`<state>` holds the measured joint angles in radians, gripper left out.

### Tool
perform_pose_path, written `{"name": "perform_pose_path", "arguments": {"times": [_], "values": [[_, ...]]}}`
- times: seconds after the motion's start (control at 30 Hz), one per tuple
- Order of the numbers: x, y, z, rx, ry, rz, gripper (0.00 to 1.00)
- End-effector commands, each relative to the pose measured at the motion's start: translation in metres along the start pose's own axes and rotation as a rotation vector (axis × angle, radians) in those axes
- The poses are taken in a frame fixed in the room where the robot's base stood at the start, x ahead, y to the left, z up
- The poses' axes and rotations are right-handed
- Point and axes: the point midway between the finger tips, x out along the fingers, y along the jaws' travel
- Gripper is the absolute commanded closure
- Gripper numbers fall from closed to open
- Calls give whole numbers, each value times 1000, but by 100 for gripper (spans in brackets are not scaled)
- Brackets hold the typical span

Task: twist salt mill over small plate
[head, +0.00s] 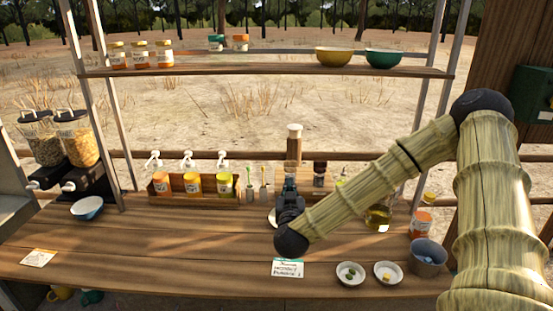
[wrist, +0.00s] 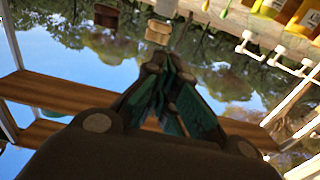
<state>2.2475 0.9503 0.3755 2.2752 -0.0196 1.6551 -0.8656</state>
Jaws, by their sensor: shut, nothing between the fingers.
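A tall wooden mill with a pale cap (head: 294,145) stands upright at the back of the counter; I take it as the salt mill, but no label is readable. My gripper (head: 289,182) is shut and empty, just in front of the mill; its lower body is hidden behind the gripper. In the wrist view the fingers (wrist: 166,90) are together, with a pale brown piece beyond them (wrist: 158,32), probably the mill. A small white plate (head: 272,217) shows only its left edge beside my gripper, which hides the rest.
A dark jar (head: 319,174) stands right of the mill. A wooden caddy (head: 165,198) of pump bottles is left. Two small white bowls (head: 350,282), a grey pot (head: 428,260) and an oil bottle (head: 378,216) are right. A card (head: 288,268) lies in front. The left-middle counter is clear.

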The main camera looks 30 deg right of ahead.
Motion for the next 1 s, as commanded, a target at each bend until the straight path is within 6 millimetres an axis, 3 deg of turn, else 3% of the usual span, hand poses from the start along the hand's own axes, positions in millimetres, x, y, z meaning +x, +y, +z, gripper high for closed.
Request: {"name": "perform_pose_path", "arguments": {"times": [0.27, 0.8, 1.0], "values": [[17, -6, -4, 1, 2, -5, 100], [104, -7, -4, 0, 1, -5, 100], [126, -7, -4, 0, 1, -6, 100]]}}
